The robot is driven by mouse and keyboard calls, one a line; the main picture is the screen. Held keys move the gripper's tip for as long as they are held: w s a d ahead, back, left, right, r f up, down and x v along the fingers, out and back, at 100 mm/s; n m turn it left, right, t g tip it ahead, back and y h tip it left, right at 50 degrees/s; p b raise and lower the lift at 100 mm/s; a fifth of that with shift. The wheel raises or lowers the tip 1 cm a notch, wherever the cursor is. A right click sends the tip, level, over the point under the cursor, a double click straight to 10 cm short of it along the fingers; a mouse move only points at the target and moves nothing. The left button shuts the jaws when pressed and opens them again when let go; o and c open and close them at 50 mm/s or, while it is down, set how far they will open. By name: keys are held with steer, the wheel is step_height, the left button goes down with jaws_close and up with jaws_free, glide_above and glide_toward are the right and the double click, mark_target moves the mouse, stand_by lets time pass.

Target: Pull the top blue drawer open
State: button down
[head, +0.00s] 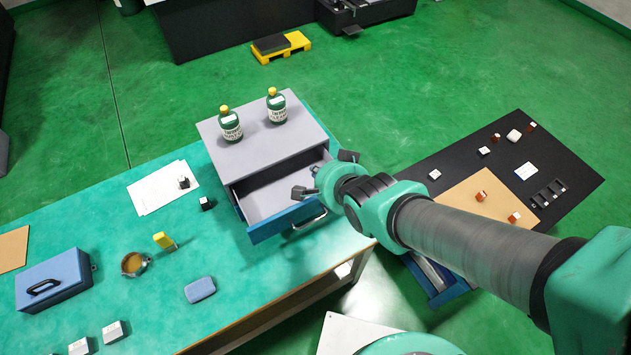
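The top blue drawer (270,226) is pulled out of the grey cabinet (222,158) on the green table. Its grey inside shows and looks empty. My gripper (323,174) is above the right side of the open drawer, near the cabinet's front edge. Its two dark fingers are spread wide and nothing shows between them. It appears apart from the handle. My arm comes in from the right.
Two green bottles with yellow caps (230,126) (276,107) stand on the cabinet. Another blue drawer (448,290) shows partly under my arm. A blue toolbox (54,281), a cup (134,264) and a blue case (200,290) sit on the table. A black mat (575,180) holds small parts.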

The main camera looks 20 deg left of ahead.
steer(key=w+a+n+g+h+p, duration=0.5)
steer(key=w+a+n+g+h, duration=0.45)
steer(key=n, duration=0.35)
steer(key=shift+g, duration=0.55)
steer(key=shift+w+d+f, duration=0.2)
steer(key=shift+d+f, duration=0.15)
steer(key=shift+f, duration=0.35)
steer(key=shift+w+d+f, duration=0.2)
steer(key=shift+d+f, duration=0.1)
steer(key=shift+f, duration=0.45)
steer(key=shift+w+d+f, duration=0.2)
steer(key=shift+d+f, duration=0.15)
steer(key=shift+f, duration=0.35)
steer(key=shift+f, duration=0.1)
steer(key=b, duration=0.2)
glide_above(310, 185)
steer(key=f, duration=0.8)
steer(key=shift+w+a+f, duration=0.25)
steer(key=shift+f, duration=0.15)
steer(key=shift+s+d+f, duration=0.15)
steer(key=shift+s+d, duration=1.25)
steer(key=shift+d, duration=0.05)
steer(key=shift+s, duration=0.1)
